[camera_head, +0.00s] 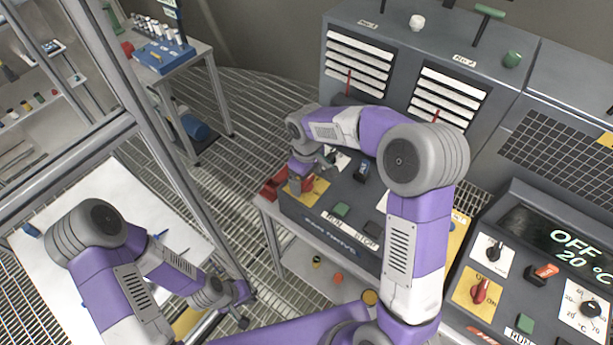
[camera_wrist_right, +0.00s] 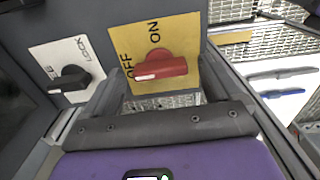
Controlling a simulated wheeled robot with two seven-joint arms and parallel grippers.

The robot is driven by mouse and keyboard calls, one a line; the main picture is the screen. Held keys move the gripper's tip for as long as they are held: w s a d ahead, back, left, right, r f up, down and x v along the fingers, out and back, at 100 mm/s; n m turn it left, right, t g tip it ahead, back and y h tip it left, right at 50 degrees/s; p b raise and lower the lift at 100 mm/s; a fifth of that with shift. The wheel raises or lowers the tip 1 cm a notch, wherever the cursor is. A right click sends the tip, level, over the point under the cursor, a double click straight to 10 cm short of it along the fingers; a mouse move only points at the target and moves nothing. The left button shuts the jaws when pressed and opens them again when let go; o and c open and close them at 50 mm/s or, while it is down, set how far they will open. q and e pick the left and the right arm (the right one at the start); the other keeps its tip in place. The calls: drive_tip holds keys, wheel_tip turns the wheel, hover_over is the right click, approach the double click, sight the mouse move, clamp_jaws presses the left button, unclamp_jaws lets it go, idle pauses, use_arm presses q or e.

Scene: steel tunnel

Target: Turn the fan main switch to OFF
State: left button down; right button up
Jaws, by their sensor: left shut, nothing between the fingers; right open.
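In the right wrist view, a red rotary switch (camera_wrist_right: 160,69) sits on a yellow plate (camera_wrist_right: 180,30) lettered OFF and ON. Its handle lies crosswise, with the white-marked end at the left beside OFF. My right gripper (camera_wrist_right: 160,80) is open, its fingers either side of the switch; contact is unclear. In the head view my right gripper (camera_head: 303,180) is over the yellow plate (camera_head: 318,190) on the middle console (camera_head: 325,222), largely hiding the switch. I cannot read a fan label. My left gripper (camera_head: 241,304) is shut and empty at lower left, away from the consoles.
A black LOCK-marked knob (camera_wrist_right: 72,80) is close to the red switch. Green (camera_head: 341,209) and dark (camera_head: 375,229) buttons are on the middle console. The right console (camera_head: 500,290) has another red switch (camera_head: 481,291). A steel frame post (camera_head: 150,120) stands at left.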

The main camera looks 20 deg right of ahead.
sight(306, 181)
wheel_tip(306, 181, up, 8)
drive_tip(key=shift+f, duration=0.2)
idle(0.6)
